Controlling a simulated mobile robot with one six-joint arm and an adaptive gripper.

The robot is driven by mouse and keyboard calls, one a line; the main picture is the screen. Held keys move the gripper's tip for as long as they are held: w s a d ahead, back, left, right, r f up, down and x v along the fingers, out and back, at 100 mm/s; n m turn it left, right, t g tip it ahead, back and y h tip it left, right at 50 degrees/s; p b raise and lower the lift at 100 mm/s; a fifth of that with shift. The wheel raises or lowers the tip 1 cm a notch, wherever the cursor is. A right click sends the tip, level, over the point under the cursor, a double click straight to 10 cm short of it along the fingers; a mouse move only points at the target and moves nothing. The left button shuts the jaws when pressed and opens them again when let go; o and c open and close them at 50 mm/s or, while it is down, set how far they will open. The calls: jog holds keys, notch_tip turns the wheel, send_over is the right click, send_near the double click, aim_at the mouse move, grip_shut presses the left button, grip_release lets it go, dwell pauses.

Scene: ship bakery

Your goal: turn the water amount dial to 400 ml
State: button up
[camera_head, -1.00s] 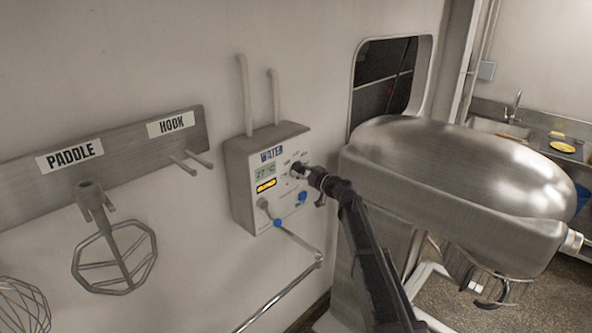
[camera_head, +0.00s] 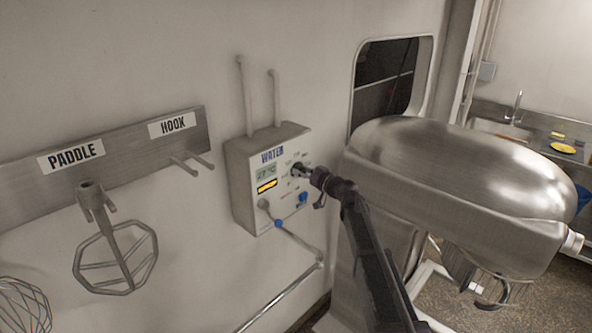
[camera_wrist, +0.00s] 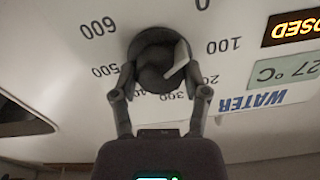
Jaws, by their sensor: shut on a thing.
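The grey water panel (camera_head: 241,196) is on the wall. Its green display (camera_head: 266,173) reads 27 °C and an amber sign (camera_head: 267,187) sits below it. The dark round water amount dial (camera_wrist: 150,42) is in the middle of the wrist view, seen upside down, with printed marks from 0 to 600 around it. A pale bar lies across the dial's right side, towards the 100 and 200 marks; I cannot tell the exact setting. My gripper (camera_wrist: 160,86) is shut on the dial, one finger on each side. In the head view, my gripper (camera_head: 302,171) hides much of the dial.
Below the dial are a blue knob (camera_head: 303,196) and a steel pipe (camera_head: 299,244) with a blue-marked joint. A large steel mixer (camera_head: 455,185) stands close on the right. A rack (camera_head: 120,155) with a hanging paddle (camera_head: 118,257) is on the left wall.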

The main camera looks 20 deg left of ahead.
jog(key=m, duration=0.4)
jog(key=shift+w+a, duration=0.1)
jog(key=shift+w, duration=0.05)
jog(key=m, duration=0.4)
jog(key=shift+f+m, duration=0.1)
jog(key=shift+m, duration=0.3)
jog(key=m, duration=0.4)
jog(key=shift+a+m, duration=0.1)
jog(key=shift+m, duration=0.2)
jog(key=m, duration=0.3)
jog(key=shift+w+m, duration=0.1)
jog(key=shift+m, duration=0.2)
jog(key=shift+o, duration=0.5)
jog(key=m, duration=0.4)
jog(key=shift+m, duration=0.3)
jog(key=shift+o, duration=0.2)
jog(key=m, duration=0.3)
jog(key=shift+m, duration=0.3)
jog(key=m, duration=0.4)
jog(key=shift+m, duration=0.3)
jog(key=shift+c, duration=0.6)
jog(key=shift+m, duration=1.9)
